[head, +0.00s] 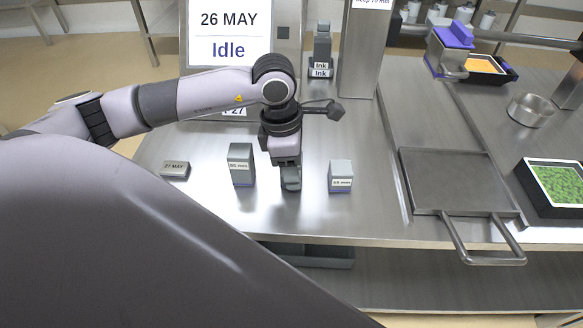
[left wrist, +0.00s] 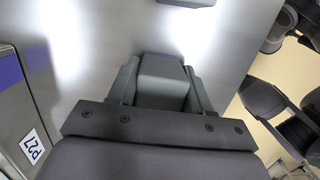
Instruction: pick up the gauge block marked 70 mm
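My left gripper (head: 290,180) points down at the bench between two labelled gauge blocks. In the left wrist view its fingers (left wrist: 161,95) stand on either side of a grey block (left wrist: 162,75); I see no clear gap, but cannot tell whether they press on it. No label shows on that block, and the gripper mostly hides it in the head view. The block to the left (head: 241,164) is taller and seems marked 85 mm. The block to the right (head: 341,176) is shorter, its label too small to read surely. My right gripper is not in view.
A low plate marked 27 MAY (head: 175,169) lies at the left. Blocks labelled Ink (head: 320,50) stand behind, beside a screen (head: 228,32) reading Idle. A flat metal plate with a handle (head: 455,182) and a tray of green contents (head: 556,186) are at the right.

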